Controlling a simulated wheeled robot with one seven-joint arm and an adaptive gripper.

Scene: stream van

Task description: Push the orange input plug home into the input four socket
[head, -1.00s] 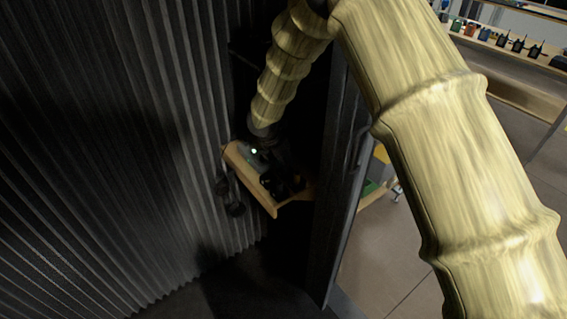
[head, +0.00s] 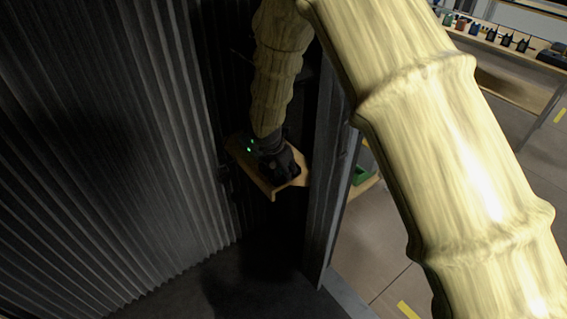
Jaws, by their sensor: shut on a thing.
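My gripper (head: 272,150) is a dark shape at the end of my pale sleeved arm. It is low over a small wooden shelf (head: 262,186) inside the dark recess. I see it only from above and behind, and its fingertips are hidden. Dark equipment (head: 283,172) sits on the shelf under and beside the gripper, with small green lights near it. The orange plug and the input four socket cannot be made out; the arm, the gripper and the shadow cover that area.
A corrugated dark wall (head: 110,130) rises to the left of the shelf. A dark upright panel edge (head: 325,190) stands close on the right. Beyond it are open tiled floor (head: 375,240) and a far shelf (head: 505,75) with several small devices.

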